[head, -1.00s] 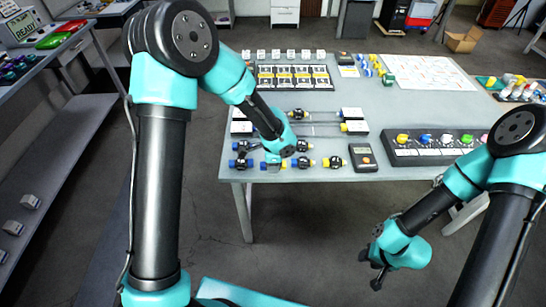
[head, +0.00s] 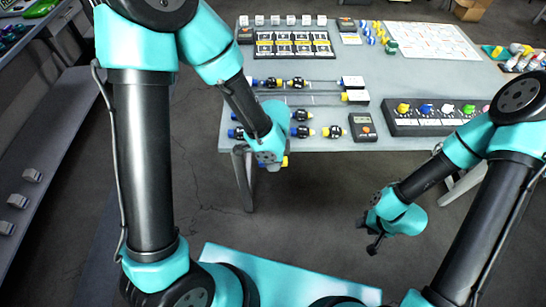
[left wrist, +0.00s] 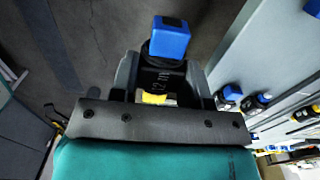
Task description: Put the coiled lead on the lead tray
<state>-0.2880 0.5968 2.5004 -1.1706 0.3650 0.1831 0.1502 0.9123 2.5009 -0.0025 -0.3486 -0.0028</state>
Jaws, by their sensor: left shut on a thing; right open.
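My left gripper (head: 270,160) hangs just off the front edge of the grey table. In the left wrist view it is shut on a black sensor body (left wrist: 163,76) with a blue end cap (left wrist: 170,38) and a yellow part between the fingers. Some yellow of this sensor shows below the gripper in the head view (head: 285,162). My right gripper (head: 374,243) is open and empty, low in front of the table. I cannot make out a coiled lead or tell which thing is the lead tray.
Similar sensors (head: 333,132) lie along the table's front, beside a dark handheld meter (head: 363,127). A box with coloured knobs (head: 440,115) stands at the right. A black rack (head: 292,45) and a white sheet (head: 430,42) lie behind. Floor (head: 300,205) is bare before the table.

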